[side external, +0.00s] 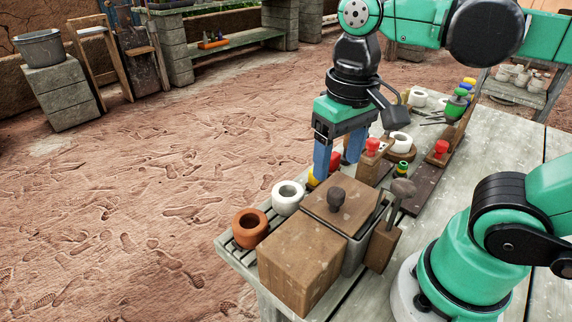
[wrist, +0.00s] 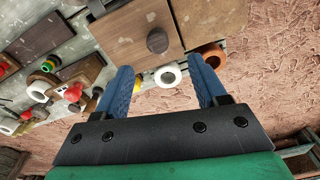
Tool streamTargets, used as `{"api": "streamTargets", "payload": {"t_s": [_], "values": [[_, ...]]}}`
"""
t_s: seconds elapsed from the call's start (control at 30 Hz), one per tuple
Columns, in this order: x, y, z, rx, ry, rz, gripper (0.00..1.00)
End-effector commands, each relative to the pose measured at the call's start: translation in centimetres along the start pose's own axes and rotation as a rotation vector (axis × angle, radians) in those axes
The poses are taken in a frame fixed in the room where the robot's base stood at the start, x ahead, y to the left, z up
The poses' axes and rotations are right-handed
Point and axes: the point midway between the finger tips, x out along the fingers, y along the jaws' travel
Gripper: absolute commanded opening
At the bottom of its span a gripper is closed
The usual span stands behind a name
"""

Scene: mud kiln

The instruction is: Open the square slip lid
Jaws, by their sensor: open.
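The square slip lid (side external: 325,211) is brown and flat with a dark round knob (side external: 337,199). It lies on a grey square container (side external: 355,256) near the table's end. In the wrist view the lid (wrist: 122,31) and its knob (wrist: 157,40) are beyond the fingertips. My gripper (side external: 338,168) has blue fingers, spread apart and empty, pointing down above and behind the lid in the side view. The gripper also shows in the wrist view (wrist: 161,69), with no finger touching the knob.
A brown block (side external: 300,265) stands close beside the container. A white ring-shaped pot (side external: 287,197) and an orange one (side external: 250,228) sit on the slatted table edge. A wooden holder (side external: 381,247) with tools stands to the right. Red-knobbed stamps (side external: 372,147) stand behind.

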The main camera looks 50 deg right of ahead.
Motion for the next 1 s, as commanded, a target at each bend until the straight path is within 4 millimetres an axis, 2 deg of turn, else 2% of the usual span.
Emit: {"api": "streamTargets", "payload": {"t_s": [0.13,0.5,0.9,1.0], "values": [[0.4,0.0,0.6,0.017,-0.042,0.015,0.65],[4.5,0.1,0.7,0.015,-0.037,0.014,0.65],[5.1,0.1,0.7,0.014,-0.036,0.013,0.65],[5.1,0.1,0.7,0.014,-0.036,0.013,0.36]]}}
